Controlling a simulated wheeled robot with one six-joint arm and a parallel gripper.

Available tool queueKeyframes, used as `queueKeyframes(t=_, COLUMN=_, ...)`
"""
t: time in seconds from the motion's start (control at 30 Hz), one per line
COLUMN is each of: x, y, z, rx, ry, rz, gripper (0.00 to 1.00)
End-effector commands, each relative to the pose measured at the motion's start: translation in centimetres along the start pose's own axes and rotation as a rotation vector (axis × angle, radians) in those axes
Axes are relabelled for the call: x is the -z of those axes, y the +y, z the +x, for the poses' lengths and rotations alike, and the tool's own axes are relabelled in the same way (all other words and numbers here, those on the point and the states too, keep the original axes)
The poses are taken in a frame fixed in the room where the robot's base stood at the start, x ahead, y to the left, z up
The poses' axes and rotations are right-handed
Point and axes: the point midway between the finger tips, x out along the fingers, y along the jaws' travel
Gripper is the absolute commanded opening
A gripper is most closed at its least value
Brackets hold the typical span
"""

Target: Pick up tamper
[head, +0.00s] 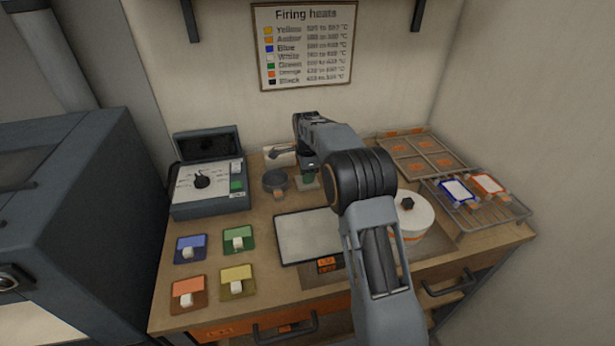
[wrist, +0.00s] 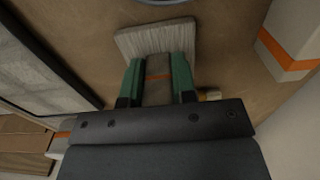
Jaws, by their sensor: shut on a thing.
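The tamper (wrist: 152,40) shows in the wrist view as a pale grey square plate with a narrower grip that has an orange mark. My gripper (wrist: 158,80) has its two green fingers shut on this grip, one on each side. In the head view my gripper (head: 309,174) is over the back middle of the bench, right of a round dark dish. My arm and fingers hide most of the tamper there. I cannot tell whether the plate touches the bench.
The dark dish (head: 275,180) stands close left of my gripper. A dark-framed white panel (head: 306,236) lies in front. A white canister (head: 413,214) with a black knob and a wire rack (head: 505,207) stand right. A control box (head: 208,184) and several colour pads are left.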

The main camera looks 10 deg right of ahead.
Motion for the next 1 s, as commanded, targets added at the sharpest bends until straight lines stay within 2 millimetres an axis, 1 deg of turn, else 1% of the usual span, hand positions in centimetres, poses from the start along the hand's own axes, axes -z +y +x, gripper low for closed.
queueKeyframes(t=0.17, x=0.0, y=-0.1, z=-1.6, rx=0.004, ry=0.000, rz=0.000, gripper=0.00)
queueKeyframes(t=0.27, x=0.0, y=0.0, z=-3.2, rx=0.005, ry=0.000, rz=0.000, gripper=0.00)
queueKeyframes(t=0.6, x=-2.7, y=4.8, z=-9.2, rx=0.005, ry=0.000, rz=-0.003, gripper=0.00)
queueKeyframes(t=0.8, x=-4.6, y=8.2, z=-10.7, rx=0.003, ry=0.000, rz=-0.002, gripper=0.00)
queueKeyframes(t=1.0, x=-5.9, y=10.5, z=-11.8, rx=0.003, ry=0.000, rz=-0.001, gripper=0.00)
